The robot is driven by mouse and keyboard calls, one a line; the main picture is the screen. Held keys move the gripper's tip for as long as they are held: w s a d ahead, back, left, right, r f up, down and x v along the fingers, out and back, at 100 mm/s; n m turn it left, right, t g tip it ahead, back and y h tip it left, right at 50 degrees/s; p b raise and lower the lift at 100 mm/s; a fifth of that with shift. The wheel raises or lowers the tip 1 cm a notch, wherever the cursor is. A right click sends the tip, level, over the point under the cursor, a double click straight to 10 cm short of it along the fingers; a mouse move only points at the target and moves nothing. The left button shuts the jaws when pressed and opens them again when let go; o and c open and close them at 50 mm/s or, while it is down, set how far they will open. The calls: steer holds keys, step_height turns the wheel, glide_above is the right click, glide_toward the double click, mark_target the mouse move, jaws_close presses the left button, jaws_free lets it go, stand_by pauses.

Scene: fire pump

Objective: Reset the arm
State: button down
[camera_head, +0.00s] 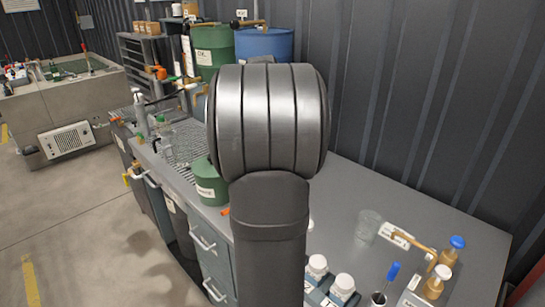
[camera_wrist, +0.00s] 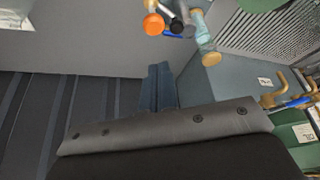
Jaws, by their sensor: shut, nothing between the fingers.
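My arm fills the middle of the head view as a large ribbed metal joint and a dark link, and my gripper is hidden there. In the wrist view, my gripper (camera_wrist: 161,84) shows as two narrow dark blue fingers beyond a grey plate with several screws. The fingers are together, with nothing between them. They appear clear of the things around them.
Green (camera_head: 213,50) and blue (camera_head: 265,44) drums stand behind. Open floor (camera_head: 85,215) lies left.

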steer(key=shift+r, duration=0.75)
steer(key=shift+f, duration=3.7)
